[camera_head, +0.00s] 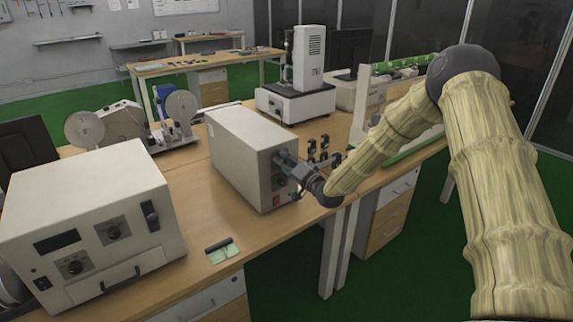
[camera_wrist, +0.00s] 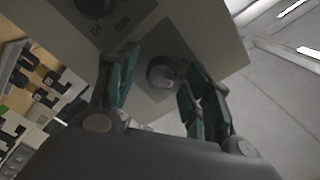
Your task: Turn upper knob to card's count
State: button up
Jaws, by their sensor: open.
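A beige box instrument (camera_head: 248,150) stands on the wooden bench, and my gripper (camera_head: 288,165) is at its front panel. In the wrist view, a round grey knob (camera_wrist: 162,75) on a dark plate of the panel lies between the fingers of my gripper (camera_wrist: 160,85). The fingers are spread, with visible space on both sides of the knob. A second dark round part (camera_wrist: 95,5) is cut off at the top edge; I cannot tell which is the upper knob. A small pale-green card (camera_head: 223,253) with a black strip lies on the bench; its marks are too small to read.
A larger beige box (camera_head: 90,225) with two knobs and a handle stands at left. Reels (camera_head: 180,107) and a white instrument (camera_head: 295,100) stand behind. Small black fixtures (camera_head: 318,150) sit close to my gripper. The bench around the card is clear.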

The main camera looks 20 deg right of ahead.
jog(key=shift+s, duration=0.1)
jog(key=v, duration=1.2)
jog(key=s+a+f+n+g+h, duration=0.2)
jog(key=s+a+f+g, duration=0.3)
jog(key=s+f, duration=0.75)
jog(key=s+a+f+n+g+h, duration=0.1)
jog(key=s+a+f+g, duration=0.3)
jog(key=s+f, duration=0.85)
jog(key=s+f+n+g+h, duration=0.1)
jog(key=s+f+g, duration=0.3)
jog(key=s, duration=0.9)
jog(key=s+f+n+g+h, duration=0.2)
jog(key=s+f+g, duration=0.2)
jog(key=s, duration=1)
notch_tip(320, 180, down, 4)
jog(key=shift+s+d+r+n, duration=0.2)
jog(key=shift+d+n, duration=0.05)
jog(key=shift+n, duration=0.15)
